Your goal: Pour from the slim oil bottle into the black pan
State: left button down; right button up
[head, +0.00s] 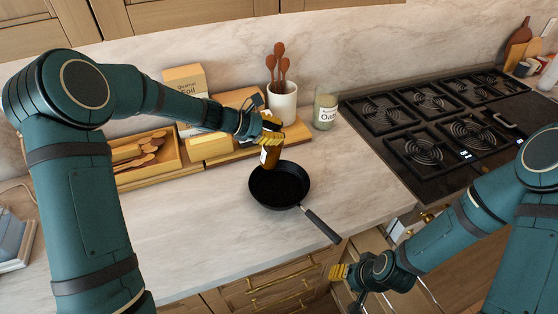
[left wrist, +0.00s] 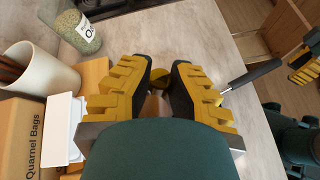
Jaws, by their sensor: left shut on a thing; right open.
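The slim oil bottle (head: 270,156) is amber-brown with a pale label. My left gripper (head: 270,126) is shut on its upper part in the head view and holds it at the back left rim of the black pan (head: 281,187). The bottle leans slightly; I cannot tell whether it touches the pan. The pan sits on the counter with its handle pointing to the front right. In the left wrist view, the fingers (left wrist: 171,82) hide most of the bottle, and the pan handle (left wrist: 255,74) shows at the right. My right gripper (head: 342,279) is open and empty, low before the counter.
A white crock (head: 283,103) with wooden spoons and an oats jar (head: 325,112) stand behind the pan. A wooden tray (head: 150,160) and boxes (head: 186,80) are at the back left. A black gas cooktop (head: 440,125) is at right. The counter front left of the pan is clear.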

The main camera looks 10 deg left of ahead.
pick_arm(q)
jog(key=shift+s+d+r, duration=0.15)
jog(key=shift+d, duration=0.05)
jog(key=shift+f+b, duration=0.25)
jog(key=shift+b, duration=0.5)
jog(key=shift+m+t+y+b, duration=0.3)
jog(key=shift+m+y+b, duration=0.15)
jog(key=shift+b, duration=0.55)
